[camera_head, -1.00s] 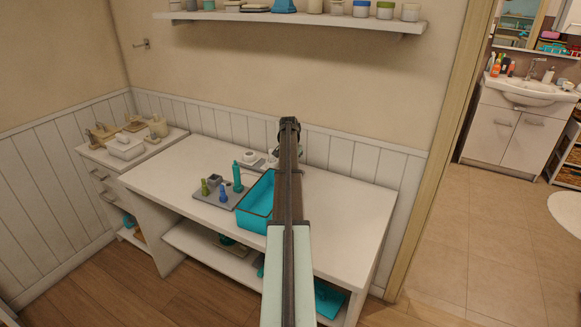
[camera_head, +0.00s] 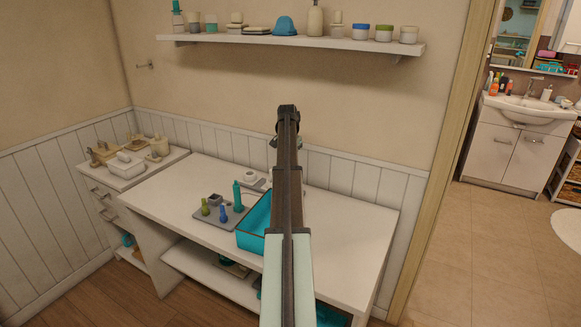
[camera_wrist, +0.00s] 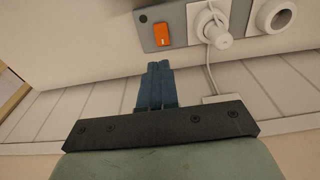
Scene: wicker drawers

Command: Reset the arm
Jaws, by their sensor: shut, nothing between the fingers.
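My arm reaches up and away across the white table (camera_head: 165,210) in the head view, and hides part of it. My gripper (camera_wrist: 157,68) shows in the wrist view, with its two blue fingers side by side and shut, nothing between them. In the head view the fingers are hidden behind my own arm. In the wrist view, past the fingertips, is a grey panel (camera_wrist: 163,14) with an orange switch (camera_wrist: 162,34) and a white plug with a cord (camera_wrist: 212,32). The fingers appear apart from these.
A teal bin (camera_head: 252,238) and a grey tray (camera_head: 232,219) with several small bottles stand on the table, beside and partly behind my arm. A wall shelf (camera_head: 290,41) with jars hangs above. A small cabinet (camera_head: 120,182) stands left. Open floor (camera_head: 470,240) lies right.

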